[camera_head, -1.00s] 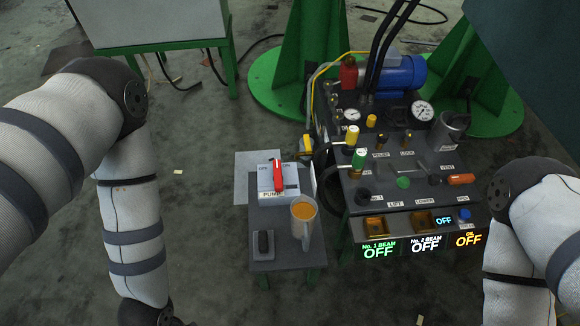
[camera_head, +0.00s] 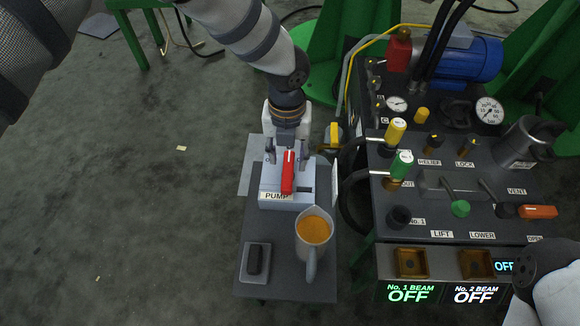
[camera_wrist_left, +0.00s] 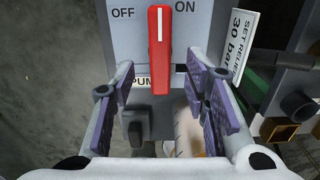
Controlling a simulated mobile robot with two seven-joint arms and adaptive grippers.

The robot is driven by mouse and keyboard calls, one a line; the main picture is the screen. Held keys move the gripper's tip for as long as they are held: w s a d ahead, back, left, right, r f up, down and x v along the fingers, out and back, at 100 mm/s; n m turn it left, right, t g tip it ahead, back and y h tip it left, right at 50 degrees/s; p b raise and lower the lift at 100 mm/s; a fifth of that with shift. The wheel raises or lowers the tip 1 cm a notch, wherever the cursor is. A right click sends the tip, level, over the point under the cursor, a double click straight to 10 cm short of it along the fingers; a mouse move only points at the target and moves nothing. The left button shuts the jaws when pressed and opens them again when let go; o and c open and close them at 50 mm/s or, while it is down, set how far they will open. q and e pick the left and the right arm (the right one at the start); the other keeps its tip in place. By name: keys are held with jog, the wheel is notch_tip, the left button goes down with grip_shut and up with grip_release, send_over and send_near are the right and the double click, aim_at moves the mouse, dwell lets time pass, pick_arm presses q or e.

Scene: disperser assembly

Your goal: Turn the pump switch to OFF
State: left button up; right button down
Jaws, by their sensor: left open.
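The pump switch is a red lever (camera_head: 288,172) with a white line, on a light grey box (camera_head: 270,187) labelled PUMP. In the left wrist view the lever (camera_wrist_left: 160,55) stands upright between the OFF label (camera_wrist_left: 123,13) on the left and the ON label (camera_wrist_left: 186,7) on the right. My left gripper (camera_head: 287,158) is over the box, its fingers apart around the lever's area. In the wrist view the open left gripper (camera_wrist_left: 165,100) has a purple-padded finger on each side, with a gap to the lever. My right gripper is out of view.
The box shares a small grey table (camera_head: 262,225) with an orange-filled jug (camera_head: 314,240) and a black rocker switch (camera_head: 255,260). A hydraulic console (camera_head: 440,200) with valves and gauges stands close on the right. Open floor lies left.

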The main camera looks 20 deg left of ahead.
aim_at(288, 169)
pick_arm(q)
notch_tip(288, 169, down, 5)
jog(key=shift+r+b, duration=0.1)
jog(key=shift+b, duration=0.35)
grip_shut()
